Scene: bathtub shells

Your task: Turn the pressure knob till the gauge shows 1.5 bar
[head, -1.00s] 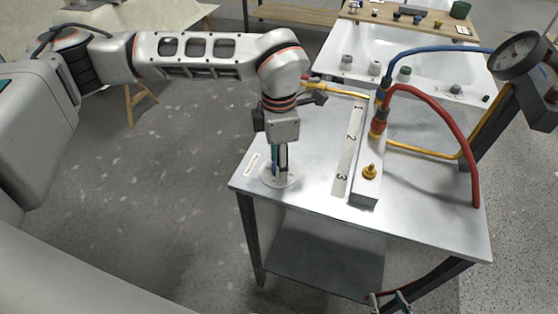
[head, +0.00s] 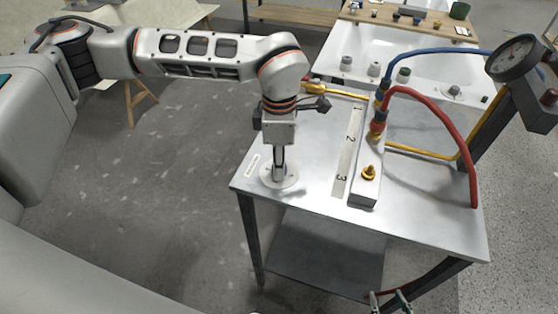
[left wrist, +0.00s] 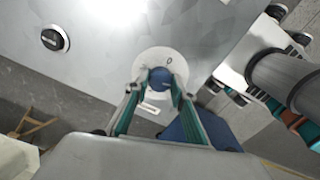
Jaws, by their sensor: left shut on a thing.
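The pressure knob (left wrist: 159,78) is small, round and blue in the left wrist view. It sits on a pale round dial plate (left wrist: 166,57) marked 0, which also shows on the metal table in the head view (head: 292,184). My left gripper (head: 280,176) points straight down over the plate, with its fingers (left wrist: 158,85) shut on the knob's sides. In the head view the gripper hides the knob. The round gauge (head: 512,58) stands at the upper right; its reading is too small to tell. My right gripper (head: 388,298) is at the bottom edge, fingers apart and empty.
A long block (head: 366,190) with a brass fitting (head: 369,173) lies beside a strip numbered 1 to 3 (head: 346,155). Red (head: 450,125), blue (head: 430,49) and yellow (head: 425,153) hoses cross the table's right side. A white tub shell (head: 430,60) stands behind.

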